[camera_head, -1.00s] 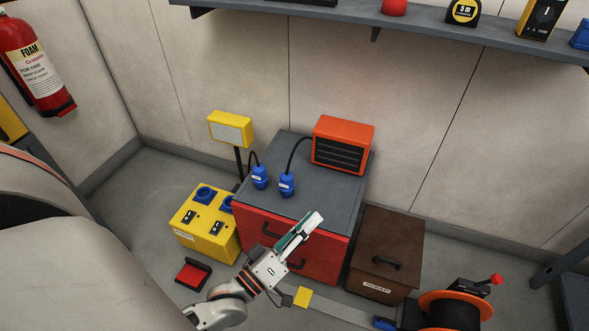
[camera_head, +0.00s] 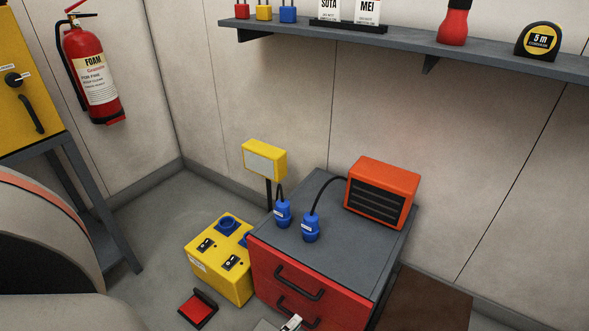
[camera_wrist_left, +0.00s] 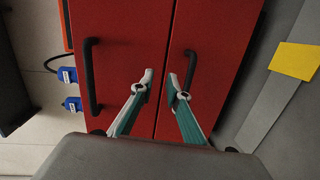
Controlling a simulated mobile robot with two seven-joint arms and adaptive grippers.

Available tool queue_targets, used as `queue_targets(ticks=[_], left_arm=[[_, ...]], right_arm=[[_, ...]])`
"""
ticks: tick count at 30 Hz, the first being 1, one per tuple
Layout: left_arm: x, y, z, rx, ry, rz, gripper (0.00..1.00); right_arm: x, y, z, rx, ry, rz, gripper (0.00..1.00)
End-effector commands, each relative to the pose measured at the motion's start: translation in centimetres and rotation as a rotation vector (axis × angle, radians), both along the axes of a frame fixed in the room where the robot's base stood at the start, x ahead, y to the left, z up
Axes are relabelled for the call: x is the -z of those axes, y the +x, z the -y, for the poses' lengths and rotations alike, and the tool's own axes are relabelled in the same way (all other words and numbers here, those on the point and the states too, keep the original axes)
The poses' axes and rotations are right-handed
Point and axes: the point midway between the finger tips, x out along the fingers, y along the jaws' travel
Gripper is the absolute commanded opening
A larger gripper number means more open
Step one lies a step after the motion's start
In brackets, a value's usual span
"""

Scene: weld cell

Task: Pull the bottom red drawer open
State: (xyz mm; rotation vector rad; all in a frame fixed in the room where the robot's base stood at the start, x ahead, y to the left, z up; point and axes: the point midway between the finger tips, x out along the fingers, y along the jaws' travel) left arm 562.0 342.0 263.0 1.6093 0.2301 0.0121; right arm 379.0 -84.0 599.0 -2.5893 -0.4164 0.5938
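The red drawer cabinet has two red drawers, both flush with its front. The bottom red drawer (camera_wrist_left: 215,50) is on the right in the left wrist view, with a dark bar handle (camera_wrist_left: 189,68). The top drawer (camera_wrist_left: 125,40) is on the left there. My left gripper (camera_wrist_left: 160,76) is open and empty, its fingertips in front of the seam between the drawers. Its right finger is close beside the bottom handle and overlaps its lower end; I cannot tell whether they touch. My right gripper is out of view.
A yellow power box (camera_head: 222,258) and a red pedal (camera_head: 198,308) stand left of the cabinet. An orange heater (camera_head: 382,194) and blue plugs (camera_head: 311,227) are on its grey top. A brown box (camera_head: 428,298) is at its right. A yellow square (camera_wrist_left: 295,61) lies on the floor.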

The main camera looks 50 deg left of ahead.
Motion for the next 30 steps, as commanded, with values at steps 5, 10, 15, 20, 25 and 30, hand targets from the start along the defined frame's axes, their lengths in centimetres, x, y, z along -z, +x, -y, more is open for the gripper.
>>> queue_targets(ticks=[5,10,15,20,25,30], left_arm=[[4.7,-2.7,-1.6,-0.074,-0.061,-0.058,0.16],[5.5,-2.1,-2.3,-0.090,-0.072,-0.062,0.16],[6.1,0.2,-2.8,-0.089,-0.072,-0.064,0.16],[6.7,2.4,-3.3,-0.088,-0.070,-0.067,0.16],[6.8,4.0,-3.7,-0.088,-0.071,-0.063,0.16],[6.7,4.4,-3.8,-0.088,-0.070,-0.062,0.16]], right_arm=[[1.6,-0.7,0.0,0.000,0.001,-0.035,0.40],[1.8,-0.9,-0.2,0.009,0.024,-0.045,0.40],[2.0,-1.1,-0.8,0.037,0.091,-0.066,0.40],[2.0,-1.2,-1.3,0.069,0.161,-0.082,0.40],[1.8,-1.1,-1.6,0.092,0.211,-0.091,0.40],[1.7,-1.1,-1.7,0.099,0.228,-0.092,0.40]])
